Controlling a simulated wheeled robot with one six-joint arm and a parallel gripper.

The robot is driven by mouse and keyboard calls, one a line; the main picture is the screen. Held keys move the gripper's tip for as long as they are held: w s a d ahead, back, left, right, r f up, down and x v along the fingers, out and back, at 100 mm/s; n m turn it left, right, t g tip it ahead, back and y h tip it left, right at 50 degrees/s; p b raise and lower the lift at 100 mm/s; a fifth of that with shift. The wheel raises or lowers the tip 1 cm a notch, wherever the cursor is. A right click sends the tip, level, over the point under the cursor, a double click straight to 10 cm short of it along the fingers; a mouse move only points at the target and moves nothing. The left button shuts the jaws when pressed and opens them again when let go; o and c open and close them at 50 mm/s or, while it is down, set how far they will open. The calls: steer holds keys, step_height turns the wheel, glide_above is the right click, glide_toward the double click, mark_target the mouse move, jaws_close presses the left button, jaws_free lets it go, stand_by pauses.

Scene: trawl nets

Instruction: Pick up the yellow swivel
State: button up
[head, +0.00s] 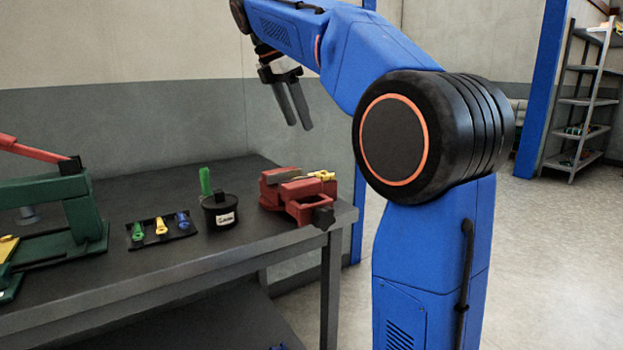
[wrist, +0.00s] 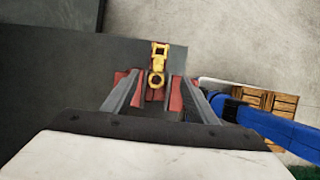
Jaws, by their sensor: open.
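A yellow swivel (head: 160,227) lies in a small black tray (head: 186,233) on the dark workbench, between a green piece (head: 138,232) and a blue one (head: 182,220). Another yellow piece (head: 322,176) is on top of the red vise (head: 298,195) at the bench's right end. In the wrist view this yellow piece (wrist: 159,60), with a ring at its near end, shows between my fingers. My gripper (head: 302,127) is open and empty, pointing down well above the vise. It touches nothing.
A black pot (head: 219,212) with a white label and a green thing behind it stand between tray and vise. A green press with a red lever (head: 70,210) stands at the left. The bench's right edge is close to the vise. Wooden crates (wrist: 265,102) show beyond it.

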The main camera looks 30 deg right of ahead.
glide_toward(317, 173)
steer(key=x, duration=0.2)
steer(key=shift+s+d+f, duration=0.1)
steer(key=shift+d+f, duration=0.15)
steer(key=shift+d, duration=0.1)
steer(key=shift+w+x, duration=0.2)
steer(key=shift+x, duration=3)
steer(key=shift+a, duration=0.15)
jaws_close()
